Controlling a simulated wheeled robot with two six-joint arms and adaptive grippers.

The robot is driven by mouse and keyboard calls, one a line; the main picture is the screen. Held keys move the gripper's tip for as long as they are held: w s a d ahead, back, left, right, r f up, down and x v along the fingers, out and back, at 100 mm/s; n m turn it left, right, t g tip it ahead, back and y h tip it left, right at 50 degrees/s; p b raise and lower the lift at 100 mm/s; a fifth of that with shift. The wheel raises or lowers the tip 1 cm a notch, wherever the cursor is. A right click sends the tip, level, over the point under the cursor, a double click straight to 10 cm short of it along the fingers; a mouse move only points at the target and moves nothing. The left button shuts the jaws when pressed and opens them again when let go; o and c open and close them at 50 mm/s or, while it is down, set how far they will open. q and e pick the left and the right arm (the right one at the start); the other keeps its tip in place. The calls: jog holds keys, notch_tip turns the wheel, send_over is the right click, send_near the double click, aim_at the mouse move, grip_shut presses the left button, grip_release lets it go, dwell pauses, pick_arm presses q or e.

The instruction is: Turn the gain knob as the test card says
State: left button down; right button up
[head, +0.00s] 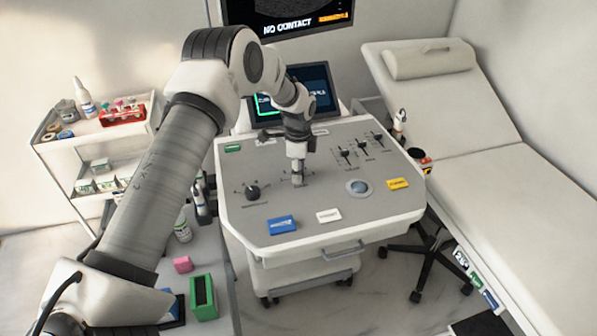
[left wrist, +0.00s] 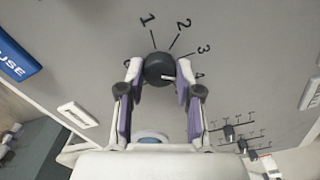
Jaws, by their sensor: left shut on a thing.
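My left gripper (head: 297,180) reaches down to the console's grey panel from above. In the left wrist view its two fingers are shut on the sides of a round dark knob (left wrist: 159,68). A printed scale with 1, 2, 3 and 4 runs around this knob. A short pale mark on the knob points to the lower right, roughly toward the 4. In the head view the gripper hides most of this knob. A second dark knob (head: 252,192) with its own scale stands to the left. I cannot make out a readable test card. My right gripper is not in view.
A screen (head: 290,95) stands behind. A monitor above reads "NO CONTACT". An exam couch is at right, a shelf cart at left.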

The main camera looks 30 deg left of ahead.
pick_arm(q)
jog(key=shift+m, duration=0.5)
jog(key=c, duration=0.8)
grip_release()
jog(key=shift+o, duration=0.2)
notch_tip(320, 180, up, 12)
